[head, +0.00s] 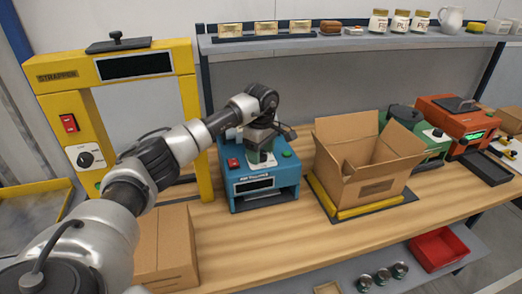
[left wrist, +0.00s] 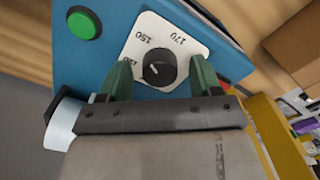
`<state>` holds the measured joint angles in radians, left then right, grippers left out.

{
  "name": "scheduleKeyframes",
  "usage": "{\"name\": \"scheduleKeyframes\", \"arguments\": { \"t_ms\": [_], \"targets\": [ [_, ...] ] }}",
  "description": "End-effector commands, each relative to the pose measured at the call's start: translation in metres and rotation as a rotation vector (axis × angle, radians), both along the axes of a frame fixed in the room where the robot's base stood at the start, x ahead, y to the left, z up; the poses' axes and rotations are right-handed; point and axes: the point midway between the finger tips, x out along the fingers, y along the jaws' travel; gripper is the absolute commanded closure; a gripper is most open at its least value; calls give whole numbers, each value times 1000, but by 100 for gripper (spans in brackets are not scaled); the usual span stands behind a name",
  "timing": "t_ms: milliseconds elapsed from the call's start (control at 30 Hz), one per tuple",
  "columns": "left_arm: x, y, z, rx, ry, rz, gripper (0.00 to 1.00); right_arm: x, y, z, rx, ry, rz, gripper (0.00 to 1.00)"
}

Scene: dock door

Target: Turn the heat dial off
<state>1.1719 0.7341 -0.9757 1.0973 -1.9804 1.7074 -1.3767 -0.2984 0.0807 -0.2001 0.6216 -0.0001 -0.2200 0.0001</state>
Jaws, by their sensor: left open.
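The blue bag sealer (head: 262,190) stands on the wooden bench. Its heat dial (left wrist: 157,68) is a round black knob on a white plate (left wrist: 190,42) marked with numbers, including 150 and 170. My left gripper (head: 262,153) is over the top of the sealer, hiding most of the dial there. In the left wrist view its two green fingers are open, one on each side of the knob, with gaps to it. I cannot tell whether the fingertips are level with the knob. A green button (left wrist: 84,25) is beside the plate. My right gripper is not in view.
The yellow strapper (head: 190,110), with its own black dial (head: 87,158), stands left of the sealer. An open cardboard box (head: 375,150) is close on the right, with green and orange machines beyond. A closed box (head: 168,245) is at the front left; the bench front is clear.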

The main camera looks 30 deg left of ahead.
Motion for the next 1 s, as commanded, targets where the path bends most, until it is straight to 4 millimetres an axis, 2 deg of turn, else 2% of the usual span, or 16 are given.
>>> {"name": "scheduleKeyframes", "arguments": {
  "t_ms": [33, 333, 667, 1000],
  "targets": [
    [0, 0, 0, 0, 0, 0, 37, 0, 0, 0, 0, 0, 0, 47],
    [0, 0, 0, 0, 0, 0, 83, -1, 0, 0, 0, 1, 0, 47],
    [0, 0, 0, 0, 0, 46, 85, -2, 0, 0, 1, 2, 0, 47],
    [0, 0, 1, 0, -1, 279, 85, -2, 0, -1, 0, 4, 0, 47]
  ]
}}
